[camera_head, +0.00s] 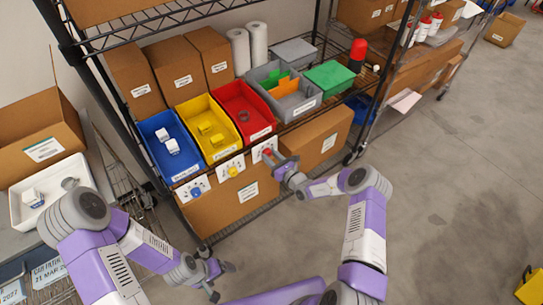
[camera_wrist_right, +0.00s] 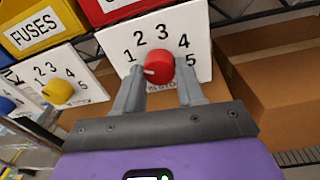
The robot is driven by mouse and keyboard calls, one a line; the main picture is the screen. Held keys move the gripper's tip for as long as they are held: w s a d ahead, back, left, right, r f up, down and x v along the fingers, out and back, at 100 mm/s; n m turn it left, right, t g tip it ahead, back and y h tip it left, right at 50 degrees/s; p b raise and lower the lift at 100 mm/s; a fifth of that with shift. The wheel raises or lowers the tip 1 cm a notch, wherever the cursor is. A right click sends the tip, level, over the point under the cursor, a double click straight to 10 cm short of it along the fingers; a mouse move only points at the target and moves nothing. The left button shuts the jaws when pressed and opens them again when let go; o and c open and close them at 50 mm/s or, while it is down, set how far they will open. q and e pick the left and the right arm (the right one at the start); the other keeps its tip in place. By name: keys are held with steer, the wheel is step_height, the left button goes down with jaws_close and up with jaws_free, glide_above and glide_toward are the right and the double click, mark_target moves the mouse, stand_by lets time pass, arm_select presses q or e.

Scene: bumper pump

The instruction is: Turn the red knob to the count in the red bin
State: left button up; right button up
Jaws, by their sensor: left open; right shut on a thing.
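The red knob (camera_wrist_right: 159,69) sits on a white dial plate numbered 1 to 5, below the red bin (camera_head: 262,131). Its white pointer mark faces left, slightly below the 1. The knob also shows in the head view (camera_head: 267,151). My right gripper (camera_head: 274,158) has a finger on each side of the knob and is shut on it. The red bin holds a dark grey ring-shaped part (camera_head: 243,116); I see one, though the bin's depths are partly hidden. My left gripper (camera_head: 221,281) is open and empty, low in front of the shelf.
A yellow knob (camera_wrist_right: 57,93) and a blue knob (camera_head: 195,191) sit on plates to the left. Blue (camera_head: 150,131) and yellow (camera_head: 190,105) bins with parts stand beside the red bin. A cardboard box (camera_head: 322,135) is on the lower shelf. A white tray (camera_head: 22,216) is far left.

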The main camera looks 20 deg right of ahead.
stand_by(0.3)
steer(key=o, duration=1)
steer(key=shift+o, duration=0.2)
steer(key=shift+s, duration=0.1)
steer(key=p+v, duration=0.1)
steer(key=v, duration=0.6)
steer(key=shift+s+p, duration=0.25)
steer(key=shift+p, duration=0.1)
steer(key=shift+d, duration=0.1)
